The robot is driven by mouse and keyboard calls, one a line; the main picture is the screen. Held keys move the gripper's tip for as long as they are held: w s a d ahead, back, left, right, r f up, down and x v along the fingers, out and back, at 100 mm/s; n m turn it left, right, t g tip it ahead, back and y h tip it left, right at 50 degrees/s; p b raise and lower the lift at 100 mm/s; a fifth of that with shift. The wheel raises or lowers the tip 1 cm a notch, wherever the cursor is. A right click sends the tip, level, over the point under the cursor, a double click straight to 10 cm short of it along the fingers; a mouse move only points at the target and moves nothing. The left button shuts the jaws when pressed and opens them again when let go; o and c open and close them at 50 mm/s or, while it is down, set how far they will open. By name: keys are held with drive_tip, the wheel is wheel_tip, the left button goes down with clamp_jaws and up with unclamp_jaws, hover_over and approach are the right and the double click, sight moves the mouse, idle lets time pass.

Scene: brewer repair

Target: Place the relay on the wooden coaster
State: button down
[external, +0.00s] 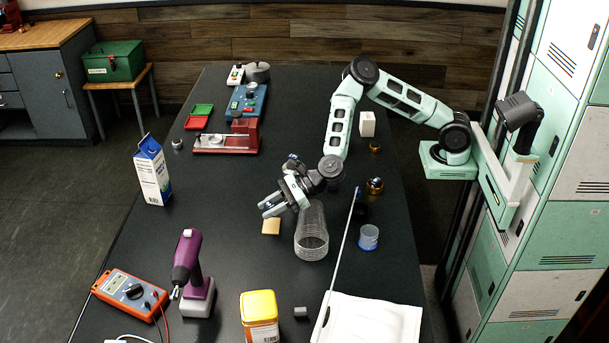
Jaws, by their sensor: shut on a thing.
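The wooden coaster (271,227) is a small tan square lying flat on the dark table, left of the clear ribbed cylinder. My gripper (268,207) is just above and behind the coaster in the picture, pointing down and to the left. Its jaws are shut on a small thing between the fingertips. This thing is mostly hidden by the fingers and too small to make out clearly; it appears to be the relay. The front of the coaster is in plain view and looks bare.
A clear ribbed cylinder (311,235) stands close right of the coaster. A purple drill (187,262), an orange multimeter (128,293), a yellow-lidded tub (259,309) and a white pouch (368,320) are nearer the front. A milk carton (153,173) stands left. The table left of the coaster is clear.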

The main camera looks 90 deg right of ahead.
sight(271, 225)
drive_tip(key=shift+f, duration=2)
drive_tip(key=shift+f, duration=0.1)
drive_tip(key=c, duration=1)
unclamp_jaws()
drive_tip(key=shift+c, duration=0.2)
drive_tip(key=b+v, duration=0.1)
drive_tip(key=v, duration=1.1)
drive_tip(key=shift+r, duration=0.2)
